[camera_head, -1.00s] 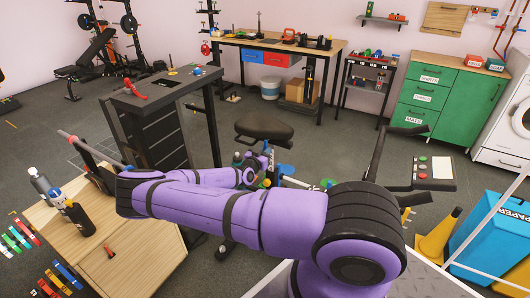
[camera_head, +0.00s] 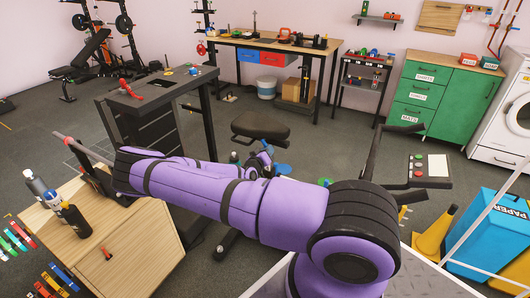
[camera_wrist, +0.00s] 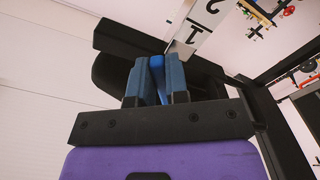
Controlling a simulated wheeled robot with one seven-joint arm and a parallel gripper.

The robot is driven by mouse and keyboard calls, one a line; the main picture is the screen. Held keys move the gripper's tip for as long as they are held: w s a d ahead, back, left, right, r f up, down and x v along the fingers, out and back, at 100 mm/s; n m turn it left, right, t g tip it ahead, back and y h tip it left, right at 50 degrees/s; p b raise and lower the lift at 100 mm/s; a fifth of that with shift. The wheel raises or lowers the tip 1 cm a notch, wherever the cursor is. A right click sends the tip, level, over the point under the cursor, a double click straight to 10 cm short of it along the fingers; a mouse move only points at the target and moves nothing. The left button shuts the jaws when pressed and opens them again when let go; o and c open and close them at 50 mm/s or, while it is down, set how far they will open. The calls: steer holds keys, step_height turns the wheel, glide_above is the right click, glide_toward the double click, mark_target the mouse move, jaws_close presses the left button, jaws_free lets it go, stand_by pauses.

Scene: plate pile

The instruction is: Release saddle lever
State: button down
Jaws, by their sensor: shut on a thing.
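The black saddle (camera_head: 260,125) of an exercise bike stands in the middle of the head view, beyond my purple arm. My gripper (camera_wrist: 157,82) is just below the saddle. In the wrist view its two blue fingers are shut on a brighter blue piece, the saddle lever (camera_wrist: 157,67). The dark underside of the saddle (camera_wrist: 110,76) shows behind the fingers. A pale post with number marks (camera_wrist: 208,25) rises behind them. In the head view the lever and fingertips are too small and covered to tell apart.
The bike's handlebar (camera_head: 374,150) and a button panel (camera_head: 430,168) stand to the right. A dark tool table (camera_head: 165,88) and a wooden cabinet (camera_head: 140,250) with bottles are at the left. A yellow cone (camera_head: 435,232) and a blue paper bin (camera_head: 492,230) are at the lower right.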

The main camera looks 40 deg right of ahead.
steer(key=n, duration=0.1)
steer(key=s+r+n, duration=0.1)
steer(key=n, duration=0.1)
steer(key=shift+d+n, duration=0.15)
steer(key=shift+n, duration=0.15)
steer(key=shift+s+d+r+n, duration=0.15)
steer(key=shift+r+n, duration=0.15)
steer(key=shift+n, duration=0.5)
steer(key=shift+s+a+r+n, duration=0.1)
steer(key=shift+r+n, duration=0.2)
steer(key=shift+n, duration=0.5)
steer(key=c, duration=1.1)
jaws_free()
steer(key=shift+d, duration=0.1)
steer(key=shift+r, duration=0.1)
